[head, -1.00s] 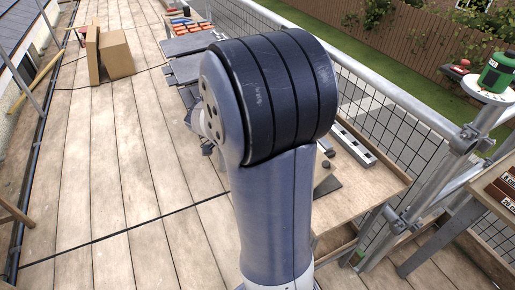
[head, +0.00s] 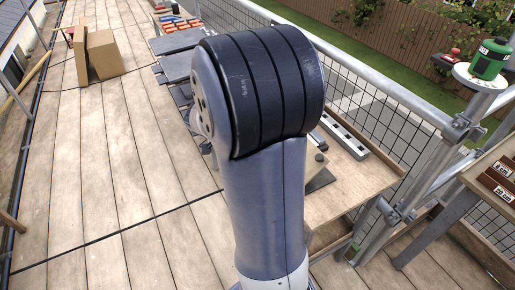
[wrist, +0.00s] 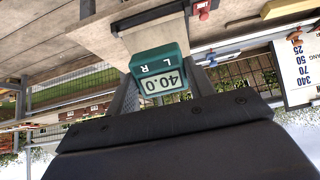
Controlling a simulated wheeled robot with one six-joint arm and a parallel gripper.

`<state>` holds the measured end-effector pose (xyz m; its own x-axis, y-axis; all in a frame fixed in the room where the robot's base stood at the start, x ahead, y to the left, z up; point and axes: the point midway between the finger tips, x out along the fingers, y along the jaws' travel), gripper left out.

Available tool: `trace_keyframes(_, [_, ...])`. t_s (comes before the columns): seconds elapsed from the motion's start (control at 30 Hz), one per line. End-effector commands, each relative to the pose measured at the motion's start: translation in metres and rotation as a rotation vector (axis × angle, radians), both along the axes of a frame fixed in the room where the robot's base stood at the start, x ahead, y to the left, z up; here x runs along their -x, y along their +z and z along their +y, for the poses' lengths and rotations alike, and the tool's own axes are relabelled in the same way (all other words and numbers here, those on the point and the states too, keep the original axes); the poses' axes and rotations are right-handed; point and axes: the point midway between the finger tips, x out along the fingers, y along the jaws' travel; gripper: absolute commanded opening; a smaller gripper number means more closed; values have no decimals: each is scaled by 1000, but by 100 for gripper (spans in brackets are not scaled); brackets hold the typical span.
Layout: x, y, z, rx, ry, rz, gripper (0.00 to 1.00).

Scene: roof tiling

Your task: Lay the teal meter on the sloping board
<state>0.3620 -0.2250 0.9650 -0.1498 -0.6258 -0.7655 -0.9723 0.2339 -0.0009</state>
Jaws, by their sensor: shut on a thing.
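The teal meter (wrist: 160,72) is in the wrist view, showing upside down with "40.0" on its pale display and the letters L and R on its body. My gripper (wrist: 164,88) is shut on it, with a grey finger on each side. In the head view my own arm hides the gripper and the meter.
A wooden bench (head: 350,190) with a slotted metal bar (head: 343,136) stands beside the mesh railing. Grey slates (head: 176,42) and cardboard boxes (head: 103,54) lie farther off. A green device (head: 490,60) sits on a round stand at right.

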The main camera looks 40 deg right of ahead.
Motion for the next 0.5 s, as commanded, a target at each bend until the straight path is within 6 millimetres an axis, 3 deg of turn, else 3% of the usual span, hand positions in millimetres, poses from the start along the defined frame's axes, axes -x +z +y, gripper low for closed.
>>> trace_keyframes(0.5, [6,-26,-24,2,-1,1,32])
